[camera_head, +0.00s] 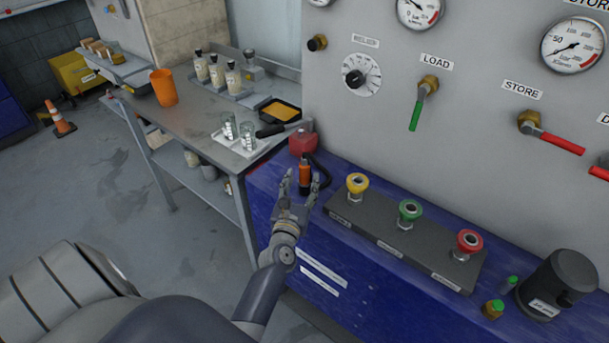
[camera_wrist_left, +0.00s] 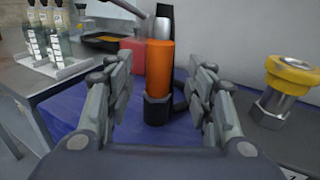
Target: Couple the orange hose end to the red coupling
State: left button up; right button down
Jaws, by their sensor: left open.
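The orange hose end (camera_head: 305,173) stands upright on the blue bench top, with a dark lower part and a black hose beside it. In the left wrist view the hose end (camera_wrist_left: 158,70) is between the spread fingers. My left gripper (camera_head: 304,184) is open around it; in the left wrist view the gripper (camera_wrist_left: 161,80) shows gaps on both sides. The red coupling (camera_head: 470,241) is at the right end of a dark bar, beyond the green coupling (camera_head: 410,210) and the yellow coupling (camera_head: 357,184). The yellow coupling (camera_wrist_left: 290,80) also shows in the left wrist view.
A red block (camera_head: 302,138) stands behind the hose end. A grey panel with gauges and valve handles rises behind the dark bar (camera_head: 385,238). A black container (camera_head: 556,282) and small green-capped bottles stand at right. A side table (camera_head: 195,120) holds bottles, glasses and an orange cup.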

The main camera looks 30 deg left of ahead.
aim_at(303, 176)
pick_arm(q)
jog(key=x, duration=0.4)
jog(key=shift+w+a+f+b, duration=0.2)
jog(key=shift+b, duration=0.1)
jog(key=shift+s, duration=0.1)
grip_shut()
jog(key=shift+r, duration=0.1)
jog(key=shift+r, duration=0.15)
